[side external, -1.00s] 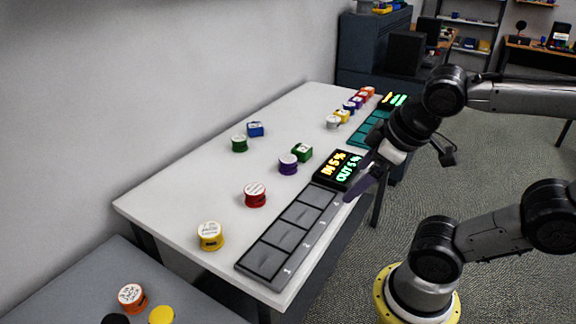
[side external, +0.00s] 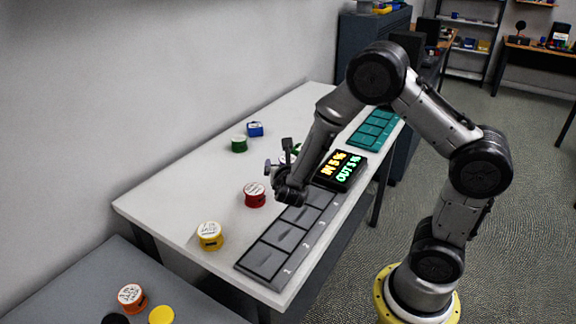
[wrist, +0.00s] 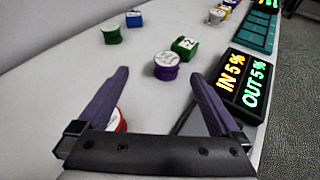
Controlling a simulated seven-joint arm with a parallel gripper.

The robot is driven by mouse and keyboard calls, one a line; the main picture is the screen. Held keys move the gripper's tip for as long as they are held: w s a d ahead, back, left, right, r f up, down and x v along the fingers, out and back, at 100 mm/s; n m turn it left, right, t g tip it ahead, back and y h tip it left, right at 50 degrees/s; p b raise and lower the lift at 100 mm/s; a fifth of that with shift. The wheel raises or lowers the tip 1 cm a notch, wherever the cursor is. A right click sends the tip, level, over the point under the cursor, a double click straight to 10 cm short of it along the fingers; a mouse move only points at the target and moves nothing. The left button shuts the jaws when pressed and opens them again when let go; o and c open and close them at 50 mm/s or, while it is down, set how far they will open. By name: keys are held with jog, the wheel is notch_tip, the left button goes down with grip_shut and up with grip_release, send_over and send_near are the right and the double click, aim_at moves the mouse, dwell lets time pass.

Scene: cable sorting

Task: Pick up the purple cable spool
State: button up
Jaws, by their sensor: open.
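The purple cable spool (wrist: 166,68) is a short cylinder with a white printed top. In the wrist view it stands on the white table beyond my fingertips, between their lines and apart from both. In the side view my arm hides it almost entirely. My gripper (wrist: 160,78) is open and empty, with its two purple-grey fingers spread wide.
A green block (wrist: 185,47) sits just behind the purple spool. A red spool (side external: 254,195) is close to my wrist and a yellow spool (side external: 210,236) lies nearer the front. The display box (wrist: 244,80) stands to the right, beside the grey numbered tray (side external: 262,260). Open table lies left of the purple spool.

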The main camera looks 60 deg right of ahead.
jog(key=f, duration=0.1)
jog(key=s+f, duration=0.1)
jog(key=f, duration=0.1)
jog(key=shift+f+n, duration=0.3)
jog(key=x, duration=0.8)
jog(key=shift+d+f, duration=0.1)
jog(key=shift+f, duration=0.05)
jog(key=shift+s+x, duration=0.15)
jog(key=shift+x, duration=1.2)
jog(key=shift+s+x, duration=0.15)
jog(key=shift+x, duration=1.2)
jog(key=shift+d+f, duration=0.1)
jog(key=shift+f, duration=0.05)
jog(key=c, duration=1.4)
